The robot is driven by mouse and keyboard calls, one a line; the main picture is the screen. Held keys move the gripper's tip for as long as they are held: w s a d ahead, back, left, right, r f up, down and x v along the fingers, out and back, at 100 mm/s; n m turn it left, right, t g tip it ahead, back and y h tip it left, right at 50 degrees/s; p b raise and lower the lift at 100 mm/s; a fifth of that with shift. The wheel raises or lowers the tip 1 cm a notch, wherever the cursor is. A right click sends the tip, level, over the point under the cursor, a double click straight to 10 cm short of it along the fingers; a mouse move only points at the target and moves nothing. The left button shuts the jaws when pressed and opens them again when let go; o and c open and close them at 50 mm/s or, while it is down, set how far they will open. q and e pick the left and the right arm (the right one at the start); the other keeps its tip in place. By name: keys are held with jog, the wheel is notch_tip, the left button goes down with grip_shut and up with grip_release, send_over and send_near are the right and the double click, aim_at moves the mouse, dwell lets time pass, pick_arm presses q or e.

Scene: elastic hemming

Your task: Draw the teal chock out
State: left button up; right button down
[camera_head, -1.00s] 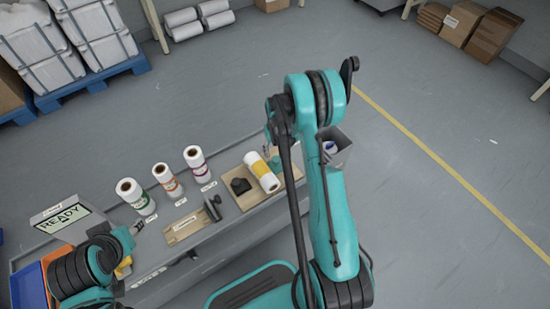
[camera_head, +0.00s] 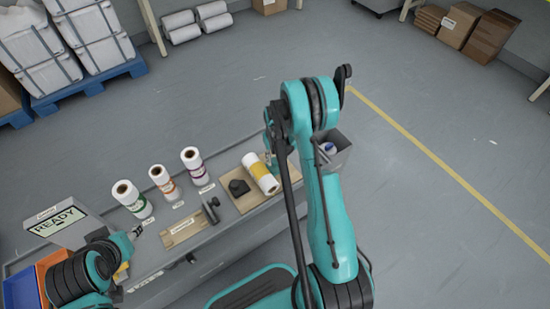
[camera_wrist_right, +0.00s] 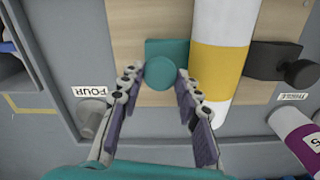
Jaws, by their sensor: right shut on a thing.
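The teal chock (camera_wrist_right: 160,50) lies on the wooden board (camera_wrist_right: 135,20), beside the white roll with a yellow band (camera_wrist_right: 222,58). Its round knob faces the right wrist camera. My right gripper (camera_wrist_right: 160,86) is shut on the chock, with one finger on each side of the knob. In the head view my right gripper is mostly hidden behind my own arm, and the banded roll (camera_head: 261,173) shows just left of it. My left gripper (camera_head: 138,230) is over the bench at the left, small, its jaws unclear.
A dark chock (camera_head: 238,187) sits on the roll's other side. Three upright rolls (camera_head: 162,181) stand to the left. A grey bin (camera_head: 334,150) is at the bench's right end. A smaller wooden board (camera_head: 186,228) and a READY sign (camera_head: 55,222) are on the bench.

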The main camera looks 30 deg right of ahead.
jog(key=d, duration=0.4)
jog(key=shift+w+d, duration=0.2)
jog(key=shift+d, duration=0.05)
jog(key=c, duration=1.1)
grip_release()
jog(key=shift+o, duration=0.2)
notch_tip(320, 180, up, 12)
